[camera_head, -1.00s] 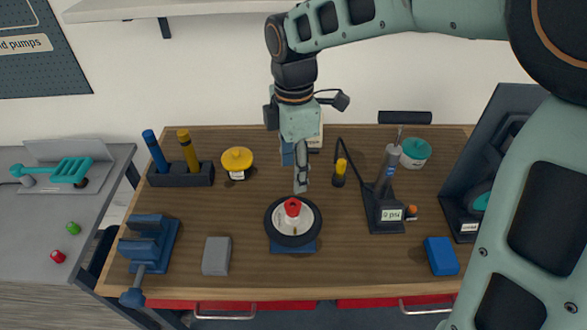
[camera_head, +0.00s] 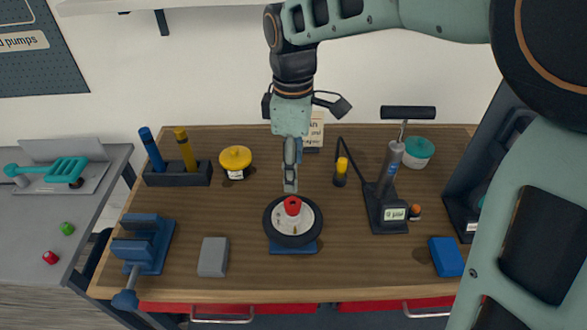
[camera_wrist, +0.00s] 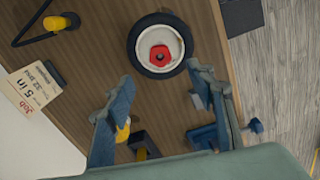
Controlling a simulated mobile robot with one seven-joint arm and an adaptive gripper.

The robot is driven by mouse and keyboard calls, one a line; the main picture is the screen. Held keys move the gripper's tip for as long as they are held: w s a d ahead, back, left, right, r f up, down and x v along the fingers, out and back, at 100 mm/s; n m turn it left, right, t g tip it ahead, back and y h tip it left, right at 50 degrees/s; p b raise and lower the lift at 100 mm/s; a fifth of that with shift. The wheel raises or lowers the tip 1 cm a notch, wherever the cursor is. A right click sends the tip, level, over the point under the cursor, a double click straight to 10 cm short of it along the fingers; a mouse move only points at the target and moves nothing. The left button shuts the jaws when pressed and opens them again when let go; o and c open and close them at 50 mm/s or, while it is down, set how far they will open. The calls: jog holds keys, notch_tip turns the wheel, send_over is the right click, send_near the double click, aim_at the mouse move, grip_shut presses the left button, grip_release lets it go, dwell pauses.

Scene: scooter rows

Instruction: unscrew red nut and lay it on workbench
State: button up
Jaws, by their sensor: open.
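The red nut (camera_head: 292,205) sits at the centre of a small black-tyred wheel (camera_head: 276,236) with a white hub. The wheel lies flat on a blue base (camera_head: 309,247) on the wooden workbench (camera_head: 360,270). My gripper (camera_head: 290,188) points down just behind and above the nut. In the wrist view my gripper (camera_wrist: 158,98) is open, its two fingers apart with nothing between them. There the red nut (camera_wrist: 159,55) shows on the white hub beyond the fingertips, apart from them.
A blue vise (camera_head: 147,243), grey block (camera_head: 213,257), blue block (camera_head: 446,257), pump (camera_head: 388,190), yellow-topped jar (camera_head: 235,160) and holder with blue and yellow handles (camera_head: 178,174) stand around. A side table (camera_head: 30,235) at left holds red and green nuts. Bench front has free room.

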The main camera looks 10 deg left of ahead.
aim_at(293, 205)
jog(key=shift+a+f+b, duration=0.15)
jog(key=shift+f+b, duration=0.35)
jog(key=shift+b, duration=0.45)
notch_tip(293, 205, down, 10)
jog(key=shift+f, duration=0.25)
